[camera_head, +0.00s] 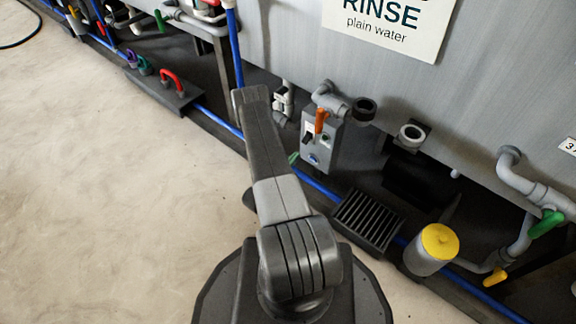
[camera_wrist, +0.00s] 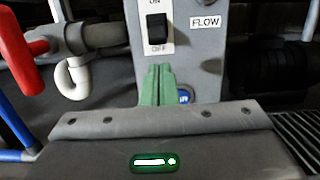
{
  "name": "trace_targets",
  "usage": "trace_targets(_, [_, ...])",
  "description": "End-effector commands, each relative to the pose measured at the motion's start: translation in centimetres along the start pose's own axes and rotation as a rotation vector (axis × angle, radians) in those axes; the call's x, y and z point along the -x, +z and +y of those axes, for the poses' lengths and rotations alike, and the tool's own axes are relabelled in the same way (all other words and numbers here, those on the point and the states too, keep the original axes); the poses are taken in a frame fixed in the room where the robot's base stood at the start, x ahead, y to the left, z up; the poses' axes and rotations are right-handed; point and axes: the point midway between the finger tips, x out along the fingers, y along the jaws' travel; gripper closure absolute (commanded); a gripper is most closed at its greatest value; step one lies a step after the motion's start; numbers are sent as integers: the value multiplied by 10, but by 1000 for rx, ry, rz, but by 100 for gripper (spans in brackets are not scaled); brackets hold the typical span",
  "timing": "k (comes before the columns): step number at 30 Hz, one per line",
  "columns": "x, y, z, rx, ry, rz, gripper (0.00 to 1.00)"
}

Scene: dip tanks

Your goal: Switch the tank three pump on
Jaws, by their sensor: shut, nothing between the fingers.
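A grey pump box (camera_head: 319,162) stands low in front of the tank with the RINSE sign. Its black rocker switch (camera_wrist: 157,28) sits on a white plate marked ON above and OFF below; it also shows in the head view (camera_head: 307,137). I cannot tell which way the rocker is tipped. My gripper (camera_wrist: 159,72) is shut and empty, its green fingertips together just below the switch plate, in front of the box. Whether they touch it is unclear. In the head view the fingertips (camera_head: 293,158) show left of the box, mostly hidden by my arm.
A blue button (camera_wrist: 185,97) is partly hidden behind the fingers, and a FLOW label (camera_wrist: 205,22) is upper right. A red handle (camera_wrist: 20,50) is at left. A black grate (camera_head: 366,222) lies right; open floor is left.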

Motion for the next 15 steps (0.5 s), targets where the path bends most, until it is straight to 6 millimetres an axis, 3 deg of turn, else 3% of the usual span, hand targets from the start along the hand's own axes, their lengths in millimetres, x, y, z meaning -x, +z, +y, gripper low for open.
trace_targets(7, [-36,-2,0,-2,-4,-1,100])
trace_targets(15, [-49,0,0,-1,0,0,100])
